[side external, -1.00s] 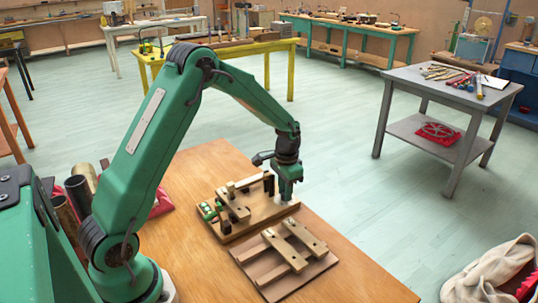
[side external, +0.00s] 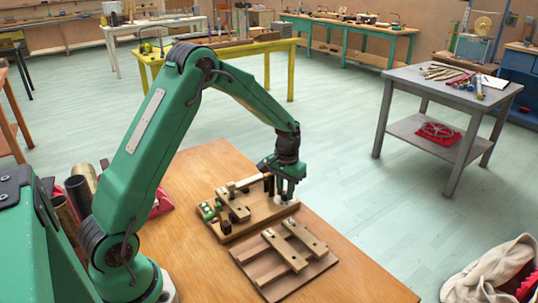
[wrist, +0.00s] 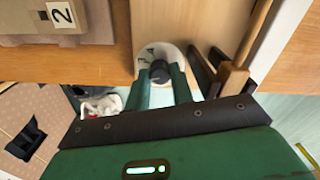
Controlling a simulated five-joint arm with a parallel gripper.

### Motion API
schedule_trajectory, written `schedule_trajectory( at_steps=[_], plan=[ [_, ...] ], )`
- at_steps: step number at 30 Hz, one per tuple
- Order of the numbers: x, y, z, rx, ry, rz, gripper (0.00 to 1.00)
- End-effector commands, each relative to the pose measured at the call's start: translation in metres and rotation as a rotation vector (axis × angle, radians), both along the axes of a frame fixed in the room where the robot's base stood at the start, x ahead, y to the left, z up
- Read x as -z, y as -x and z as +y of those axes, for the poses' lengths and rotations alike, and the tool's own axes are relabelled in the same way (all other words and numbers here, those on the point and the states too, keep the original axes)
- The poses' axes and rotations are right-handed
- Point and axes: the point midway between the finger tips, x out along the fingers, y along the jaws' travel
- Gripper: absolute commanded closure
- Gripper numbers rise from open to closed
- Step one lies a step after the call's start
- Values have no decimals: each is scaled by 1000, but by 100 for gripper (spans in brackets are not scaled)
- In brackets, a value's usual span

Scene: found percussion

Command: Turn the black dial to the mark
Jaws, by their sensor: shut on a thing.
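The black dial (wrist: 158,72) sits on a white round plate (wrist: 150,54) with dark marks along its edge in the wrist view. My gripper (wrist: 159,80) has one green finger on each side of the dial and is shut on it. In the side external view my gripper (side external: 285,194) points down at the right end of the wooden board (side external: 240,232), over the white plate (side external: 282,203). The dial is hidden there by the fingers. I cannot tell which mark the dial points to.
Wooden bars, dark posts and green parts (side external: 208,212) stand on the board left of my gripper. A second board with crossed bars (side external: 285,250) lies in front. The wooden table (side external: 350,280) is clear at front right. A grey table (side external: 410,87) stands apart.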

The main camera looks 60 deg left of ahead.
Motion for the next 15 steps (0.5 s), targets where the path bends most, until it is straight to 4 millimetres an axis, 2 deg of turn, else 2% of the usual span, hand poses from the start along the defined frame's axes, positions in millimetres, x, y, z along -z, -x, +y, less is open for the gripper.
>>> schedule_trajectory(
  at_steps=[3, 4, 6, 7, 15],
  plan=[
    [-1, 0, 0, 0, 0, -1, 100],
    [-1, 0, 0, 0, 0, -1, 71],
    [-1, 0, 0, 0, 0, -1, 57],
    [-1, 0, 0, 0, 0, -1, 55],
    [0, 0, 1, 0, 0, 1, 55]
  ],
)
